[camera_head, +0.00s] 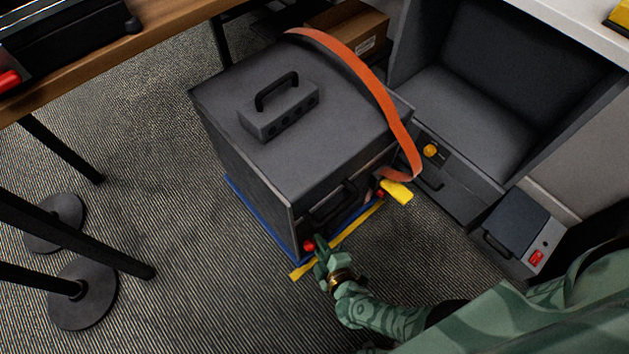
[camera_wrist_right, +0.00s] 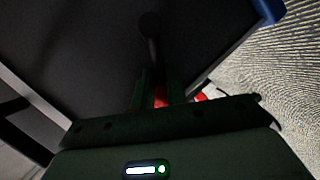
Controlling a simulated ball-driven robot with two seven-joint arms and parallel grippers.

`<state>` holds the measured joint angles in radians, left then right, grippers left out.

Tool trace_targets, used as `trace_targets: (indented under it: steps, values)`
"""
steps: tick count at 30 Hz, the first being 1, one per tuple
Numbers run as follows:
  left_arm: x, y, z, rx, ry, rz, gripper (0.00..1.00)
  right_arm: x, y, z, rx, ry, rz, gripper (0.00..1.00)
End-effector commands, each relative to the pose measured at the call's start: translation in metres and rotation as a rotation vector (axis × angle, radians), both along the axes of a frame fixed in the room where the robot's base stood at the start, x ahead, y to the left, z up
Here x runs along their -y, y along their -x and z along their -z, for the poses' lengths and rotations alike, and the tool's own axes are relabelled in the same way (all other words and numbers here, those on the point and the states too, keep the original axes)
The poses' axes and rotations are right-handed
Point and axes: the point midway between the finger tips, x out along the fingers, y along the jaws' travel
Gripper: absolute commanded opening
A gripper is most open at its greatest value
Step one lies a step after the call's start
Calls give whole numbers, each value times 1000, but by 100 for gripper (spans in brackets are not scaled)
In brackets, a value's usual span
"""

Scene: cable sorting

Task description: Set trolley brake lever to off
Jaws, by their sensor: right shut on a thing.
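The trolley is a dark grey box (camera_head: 240,190) on a blue base (camera_head: 250,217), with a yellow strip (camera_head: 299,272) along its front foot. A red-ended lever (camera_head: 309,245) is low at the box's near corner; red also shows in the right wrist view (camera_wrist_right: 160,97). My right gripper (camera_head: 320,258) is at this red part, shut on it, with its fingers either side. Its exact grip is dark and partly hidden. Another red knob (camera_head: 380,194) is near the yellow tag (camera_head: 396,191). I cannot read any brake marking. My left gripper is out of view.
An orange strap (camera_head: 375,85) runs over the box top, which carries a handled block (camera_head: 278,110). Black stand bases (camera_head: 80,295) are at left. Carpet in front is open.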

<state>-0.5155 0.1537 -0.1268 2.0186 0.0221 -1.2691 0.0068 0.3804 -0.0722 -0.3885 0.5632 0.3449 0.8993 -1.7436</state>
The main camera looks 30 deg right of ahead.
Motion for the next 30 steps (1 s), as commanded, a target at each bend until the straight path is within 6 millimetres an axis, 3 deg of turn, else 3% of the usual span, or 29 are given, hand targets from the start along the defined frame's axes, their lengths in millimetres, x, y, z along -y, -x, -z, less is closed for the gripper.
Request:
trace_targets:
  steps: [1, 17, 18, 20, 30]
  values:
    - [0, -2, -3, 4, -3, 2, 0, -10, -2, -3, 11, 2, -14, 0]
    - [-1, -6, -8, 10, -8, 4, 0, -10, -1, -1, 13, 24, -20, 0]
    - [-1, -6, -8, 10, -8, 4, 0, -10, -1, -1, 12, 25, -21, 25]
    - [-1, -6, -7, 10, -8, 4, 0, -9, -1, -1, 11, 25, -20, 41]
    - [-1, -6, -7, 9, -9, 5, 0, -5, 0, 1, 7, 27, -11, 41]
